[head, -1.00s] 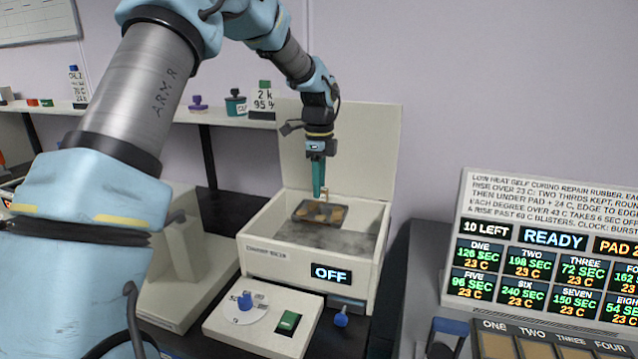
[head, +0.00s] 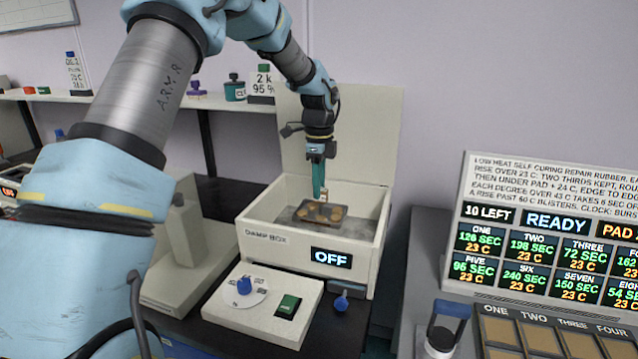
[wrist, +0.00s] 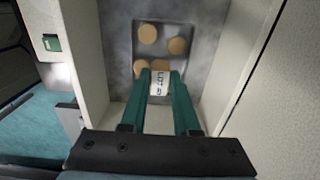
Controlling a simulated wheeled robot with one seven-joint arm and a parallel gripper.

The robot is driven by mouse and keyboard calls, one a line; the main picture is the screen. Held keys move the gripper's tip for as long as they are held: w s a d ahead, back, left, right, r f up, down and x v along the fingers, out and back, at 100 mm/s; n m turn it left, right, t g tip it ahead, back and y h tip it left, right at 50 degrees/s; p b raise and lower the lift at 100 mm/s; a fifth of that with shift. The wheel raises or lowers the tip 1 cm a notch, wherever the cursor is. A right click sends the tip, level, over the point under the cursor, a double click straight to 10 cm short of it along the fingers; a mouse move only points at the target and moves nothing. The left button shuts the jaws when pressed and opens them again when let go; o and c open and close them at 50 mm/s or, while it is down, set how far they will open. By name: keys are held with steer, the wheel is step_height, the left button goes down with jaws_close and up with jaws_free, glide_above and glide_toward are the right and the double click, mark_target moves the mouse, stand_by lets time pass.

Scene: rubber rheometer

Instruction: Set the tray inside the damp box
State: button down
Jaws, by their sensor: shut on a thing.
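The damp box (head: 262,236) is a cream box with its lid (head: 340,130) standing open at the back and an "OFF" display on its front. The small grey tray (head: 338,213) is inside the box walls, low over the grey floor, with several round tan discs on it. It also shows in the wrist view (wrist: 187,25). My gripper (head: 320,194) points down into the box, its teal fingers shut on the tray's labelled tab (wrist: 159,83). I cannot tell whether the tray touches the floor.
A control panel (head: 262,312) with a blue knob and green switch sits in front of the box. A readout board (head: 545,240) and a slotted tan rack (head: 550,335) stand at the right. A shelf (head: 120,97) with bottles runs behind.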

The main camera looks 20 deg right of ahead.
mark_target(319, 202)
steer(key=shift+f+b, duration=1.35)
steer(key=shift+f, duration=1.85)
steer(key=c, duration=0.6)
jaws_free()
steer(key=shift+r+p, duration=2.35)
steer(key=shift+r, duration=0.75)
steer(key=shift+f, duration=0.1)
steer(key=s+a+r+n, duration=0.2)
steer(key=a+n, duration=0.5)
steer(key=a, duration=0.4)
steer(key=s+a+r+n, duration=0.25)
steer(key=a+n, duration=0.35)
steer(key=a, duration=0.5)
steer(key=s+a+n, duration=0.3)
steer(key=a+n, duration=0.1)
steer(key=s+a+n+t, duration=0.1)
steer(key=s+a+n, duration=0.7)
steer(key=a, duration=0.1)
steer(key=shift+t, duration=0.3)
